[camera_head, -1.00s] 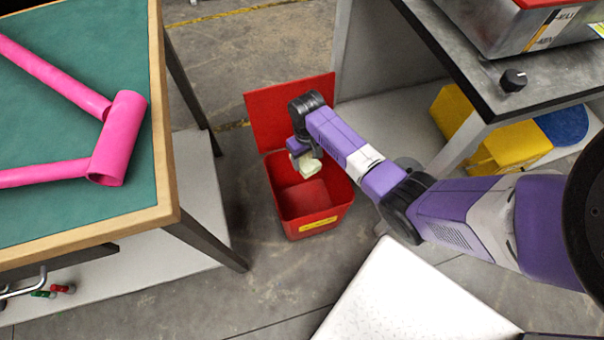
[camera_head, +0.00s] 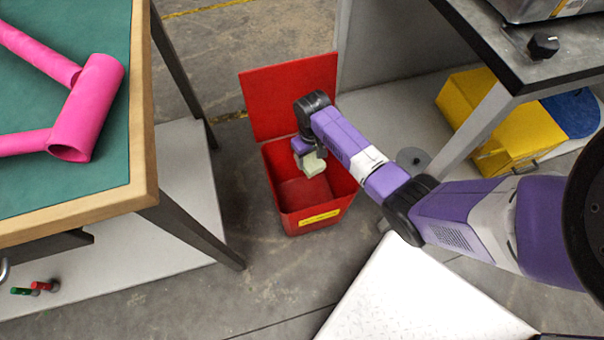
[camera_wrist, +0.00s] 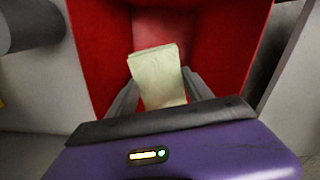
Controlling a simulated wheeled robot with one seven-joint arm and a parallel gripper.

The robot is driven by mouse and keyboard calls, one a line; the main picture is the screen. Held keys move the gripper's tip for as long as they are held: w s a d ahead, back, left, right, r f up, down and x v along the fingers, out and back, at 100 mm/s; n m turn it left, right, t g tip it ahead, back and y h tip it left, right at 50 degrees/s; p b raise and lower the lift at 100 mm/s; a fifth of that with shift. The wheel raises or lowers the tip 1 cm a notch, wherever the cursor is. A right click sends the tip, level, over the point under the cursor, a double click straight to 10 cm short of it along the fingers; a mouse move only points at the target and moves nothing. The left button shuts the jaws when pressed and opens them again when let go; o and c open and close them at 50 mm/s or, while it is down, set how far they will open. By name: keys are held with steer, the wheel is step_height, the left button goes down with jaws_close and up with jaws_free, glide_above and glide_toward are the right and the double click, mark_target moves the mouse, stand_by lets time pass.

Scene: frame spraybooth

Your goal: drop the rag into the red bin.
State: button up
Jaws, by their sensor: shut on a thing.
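The rag is a pale cream-green folded cloth (camera_head: 314,164), held at the end of my arm. It also shows in the wrist view (camera_wrist: 158,75), between the two fingers. My gripper (camera_head: 312,158) is shut on the rag and points down over the red bin. The red bin (camera_head: 322,220) stands on the floor with its lid (camera_head: 288,95) swung up at the back and a yellow label on its front. The rag is at or just above the bin's opening; its exact height is hard to tell. The red bin wall (camera_wrist: 95,40) surrounds the rag in the wrist view.
A green-topped bench (camera_head: 60,190) with a pink tube frame (camera_head: 90,105) stands at the left. A dark-topped table (camera_head: 490,50) is at the right, with a yellow container (camera_head: 500,125) beneath it. A white surface (camera_head: 410,295) lies in front of the bin.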

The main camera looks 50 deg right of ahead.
steer(key=o, duration=1.4)
step_height(320, 180, up, 8)
steer(key=p, duration=0.3)
steer(key=shift+f, duration=0.1)
